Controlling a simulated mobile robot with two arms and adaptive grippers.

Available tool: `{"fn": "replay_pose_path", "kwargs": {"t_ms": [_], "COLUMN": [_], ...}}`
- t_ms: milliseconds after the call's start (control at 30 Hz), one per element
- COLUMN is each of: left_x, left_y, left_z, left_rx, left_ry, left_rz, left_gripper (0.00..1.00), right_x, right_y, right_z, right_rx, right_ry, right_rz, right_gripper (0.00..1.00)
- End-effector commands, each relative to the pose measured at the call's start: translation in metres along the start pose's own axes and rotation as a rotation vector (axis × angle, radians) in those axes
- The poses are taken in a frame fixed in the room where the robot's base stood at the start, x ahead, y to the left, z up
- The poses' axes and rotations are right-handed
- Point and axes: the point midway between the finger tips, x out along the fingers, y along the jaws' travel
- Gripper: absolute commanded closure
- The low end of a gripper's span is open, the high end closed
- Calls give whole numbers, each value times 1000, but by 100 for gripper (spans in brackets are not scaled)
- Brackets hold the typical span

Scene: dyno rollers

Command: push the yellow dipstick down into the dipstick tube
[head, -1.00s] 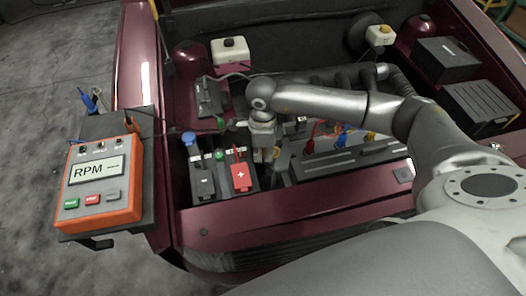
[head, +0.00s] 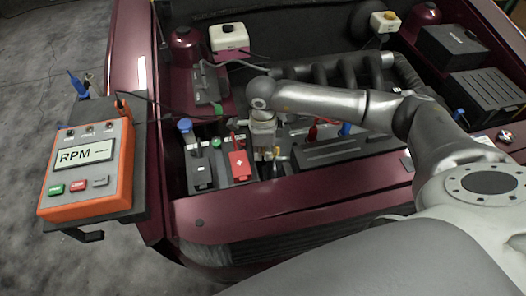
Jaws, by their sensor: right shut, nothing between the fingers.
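My right gripper (head: 265,155) points down into the engine bay, just right of the battery, with its fingers shut and nothing seen between them. A small yellow bit (head: 277,153) shows right beside the fingertips. It may be the handle of the yellow dipstick, but it is too small to be sure, and I cannot tell whether the fingers touch it. The dipstick tube is not discernible; the gripper and the dark engine parts cover that spot. My left gripper is not in view.
A battery with a red terminal cover (head: 239,165) stands close left of the gripper. An orange RPM meter (head: 90,165) sits on a side tray. The engine cover (head: 335,148) and red and blue leads lie to the right. The maroon front edge (head: 290,200) runs below.

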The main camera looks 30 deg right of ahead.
Motion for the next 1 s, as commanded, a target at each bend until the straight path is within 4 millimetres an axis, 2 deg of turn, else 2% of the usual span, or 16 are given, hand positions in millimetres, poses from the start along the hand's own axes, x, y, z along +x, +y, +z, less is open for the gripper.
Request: {"fn": "replay_pose_path", "kwargs": {"t_ms": [233,467,500,833,1000], "left_x": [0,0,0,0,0], "left_y": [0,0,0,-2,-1], "left_z": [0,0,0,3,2], "left_rx": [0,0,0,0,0], "left_ry": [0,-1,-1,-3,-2], "left_rz": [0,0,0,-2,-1], "left_gripper": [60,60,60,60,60], "right_x": [0,0,0,-3,-26], "right_y": [0,0,0,0,-1], "right_z": [0,0,0,0,1], "right_rx": [0,0,0,0,0], "right_ry": [0,0,0,-1,-3], "right_rz": [0,0,0,-1,-3], "right_gripper": [100,71,70,70,70]}}
